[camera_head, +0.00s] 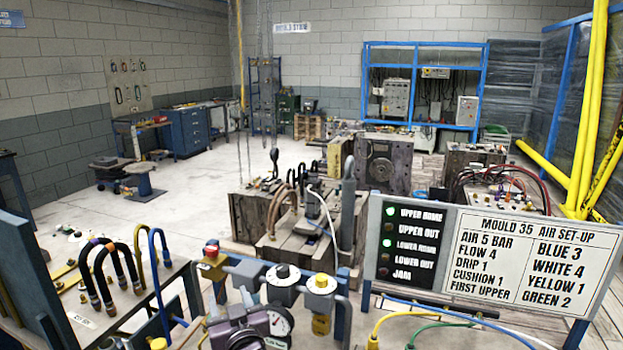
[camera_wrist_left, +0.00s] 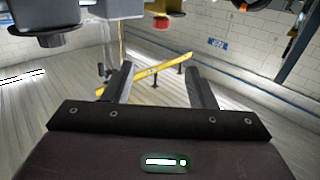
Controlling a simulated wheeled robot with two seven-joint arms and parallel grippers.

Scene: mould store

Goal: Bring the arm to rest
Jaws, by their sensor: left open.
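My left gripper (camera_wrist_left: 157,80) shows in the left wrist view, with two dark fingers standing apart above a black crossbar. The gap between the fingers is empty, and the fingers touch nothing that I can make out. Past them are a pale wall and a yellow bar (camera_wrist_left: 150,75). Grey fittings (camera_wrist_left: 105,8) with a black knob (camera_wrist_left: 62,36) stand close at the top left of that view. My right gripper is in neither view.
A lettered board (camera_head: 530,252) stands at right. Curved hoses (camera_head: 112,262) rise at left. Mould blocks (camera_head: 385,163) stand behind. Open floor (camera_head: 90,225) lies at left.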

